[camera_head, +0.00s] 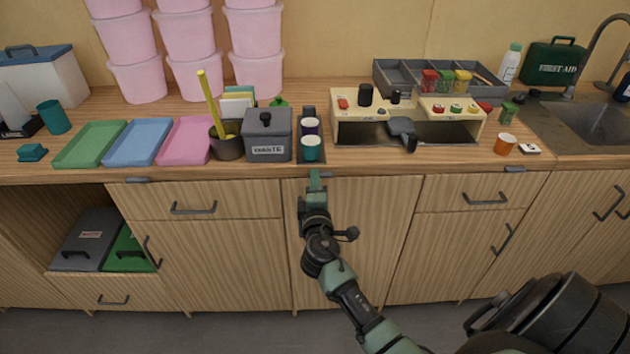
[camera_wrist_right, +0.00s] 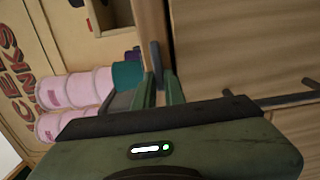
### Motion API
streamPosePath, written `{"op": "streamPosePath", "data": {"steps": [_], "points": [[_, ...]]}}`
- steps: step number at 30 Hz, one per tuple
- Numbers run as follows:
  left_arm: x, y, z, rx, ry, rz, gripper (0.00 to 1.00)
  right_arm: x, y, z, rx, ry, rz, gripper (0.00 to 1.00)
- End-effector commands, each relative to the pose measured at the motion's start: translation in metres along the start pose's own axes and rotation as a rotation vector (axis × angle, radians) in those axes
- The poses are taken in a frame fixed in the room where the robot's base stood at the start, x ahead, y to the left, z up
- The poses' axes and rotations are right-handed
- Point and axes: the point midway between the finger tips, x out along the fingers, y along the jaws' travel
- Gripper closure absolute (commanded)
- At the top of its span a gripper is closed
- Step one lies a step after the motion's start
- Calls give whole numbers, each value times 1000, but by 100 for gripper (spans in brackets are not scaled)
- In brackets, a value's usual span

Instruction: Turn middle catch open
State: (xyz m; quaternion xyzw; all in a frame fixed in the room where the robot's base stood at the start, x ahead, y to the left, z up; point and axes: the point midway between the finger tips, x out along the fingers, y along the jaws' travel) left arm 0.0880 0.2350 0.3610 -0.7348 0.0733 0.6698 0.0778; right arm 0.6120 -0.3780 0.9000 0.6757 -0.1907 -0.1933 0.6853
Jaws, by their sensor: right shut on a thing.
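The middle catch (camera_wrist_right: 157,62) is a dark grey bar at the counter's front edge, above the middle cabinet door (camera_head: 359,230). In the right wrist view it runs along the edge, between the fingertips of my right gripper (camera_wrist_right: 160,88). In the head view my right gripper (camera_head: 316,178) is at the counter edge, shut on the catch and hiding most of it. Similar catches sit to the left (camera_head: 138,180) and right (camera_head: 515,169) along the edge, both lying level. My left gripper is not in view.
Just above the gripper, a dark tray (camera_head: 312,158) holds a teal cup (camera_head: 311,149) and a purple cup near the counter edge. A grey lidded box (camera_head: 267,145) stands left of it, a cream console (camera_head: 350,122) right. The floor is clear ahead.

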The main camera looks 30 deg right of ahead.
Motion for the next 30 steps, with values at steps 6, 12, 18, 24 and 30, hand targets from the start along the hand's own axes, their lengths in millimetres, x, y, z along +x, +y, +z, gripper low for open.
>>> {"op": "streamPosePath", "data": {"steps": [6,12,18,24,30], "points": [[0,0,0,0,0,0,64,-1,-3,0,-5,1,-4,100],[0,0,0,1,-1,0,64,-1,-2,0,-3,1,-3,67],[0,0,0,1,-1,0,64,0,-1,0,-2,0,-2,67],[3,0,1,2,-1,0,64,-14,-3,0,-1,1,-3,67],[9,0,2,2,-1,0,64,-49,-4,0,0,1,-3,67]]}}
